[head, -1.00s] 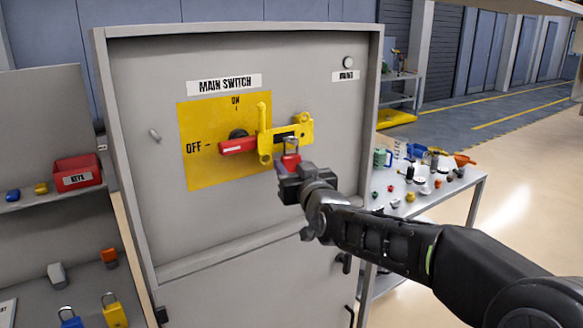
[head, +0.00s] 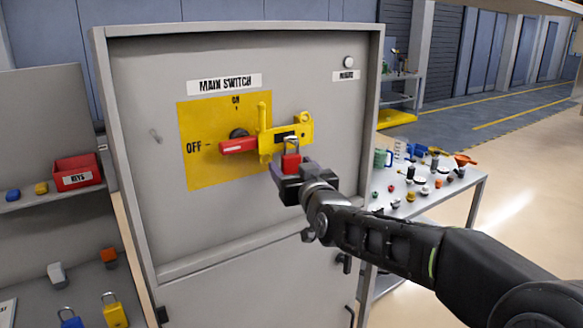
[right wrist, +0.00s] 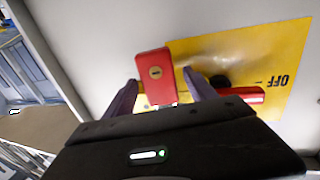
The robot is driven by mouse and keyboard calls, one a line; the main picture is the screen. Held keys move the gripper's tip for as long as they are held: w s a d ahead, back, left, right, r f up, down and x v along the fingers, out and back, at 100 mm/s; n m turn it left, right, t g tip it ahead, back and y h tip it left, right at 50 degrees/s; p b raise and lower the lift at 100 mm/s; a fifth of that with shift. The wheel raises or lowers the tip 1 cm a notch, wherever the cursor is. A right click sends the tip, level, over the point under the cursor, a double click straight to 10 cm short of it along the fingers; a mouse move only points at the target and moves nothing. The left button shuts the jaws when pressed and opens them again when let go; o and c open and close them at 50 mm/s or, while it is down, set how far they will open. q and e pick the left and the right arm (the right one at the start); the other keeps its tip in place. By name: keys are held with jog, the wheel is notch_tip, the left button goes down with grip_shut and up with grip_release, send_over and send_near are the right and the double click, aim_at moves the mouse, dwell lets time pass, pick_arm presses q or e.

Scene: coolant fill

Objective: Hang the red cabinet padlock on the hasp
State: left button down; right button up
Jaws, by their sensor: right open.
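The red padlock (head: 290,161) is upright at the yellow hasp (head: 294,133) on the cabinet front. Its metal shackle overlaps the hasp's lower part; whether it passes through a hole is too small to tell. My right gripper (head: 291,172) is open just below and around the padlock. In the right wrist view, the padlock's red body (right wrist: 155,73) with its keyhole stands between the spread fingers of the right gripper (right wrist: 161,80), with a gap on the left side. The red switch handle (head: 238,146) points left to OFF. My left gripper is not in view.
The grey cabinet (head: 225,235) fills the middle. A side table (head: 425,200) with many small items stands at right.

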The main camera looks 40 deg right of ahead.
jog(key=b+v, duration=0.2)
jog(key=v, duration=0.5)
jog(key=shift+s, duration=0.25)
jog(key=shift+a+r, duration=0.1)
jog(key=w+a+f+m+g+y, duration=0.1)
jog(key=w+a+f+g+y, duration=0.15)
jog(key=f, duration=0.75)
jog(key=w+a+f+g+y, duration=0.15)
jog(key=a+f, duration=0.25)
jog(key=f, duration=0.6)
jog(key=s+a+f+g+y, duration=0.15)
jog(key=a+f, duration=0.25)
jog(key=f, duration=0.5)
jog(key=s+a+f+g, duration=0.15)
jog(key=a+f, duration=0.35)
jog(key=f, duration=0.5)
jog(key=s+a+f+n+g+y, duration=0.1)
jog(key=s+a+f+g+y, duration=0.1)
jog(key=s+a+f+g, duration=0.3)
jog(key=s+a+f+n+g+y, duration=0.1)
jog(key=s+a+f+g, duration=0.3)
jog(key=s+a+f, duration=0.9)
jog(key=s+f, duration=0.6)
jog(key=s, duration=0.1)
jog(key=shift+g+y, duration=0.35)
jog(key=shift+g, duration=0.05)
jog(key=shift+w+f, duration=0.1)
jog(key=shift+c, duration=0.2)
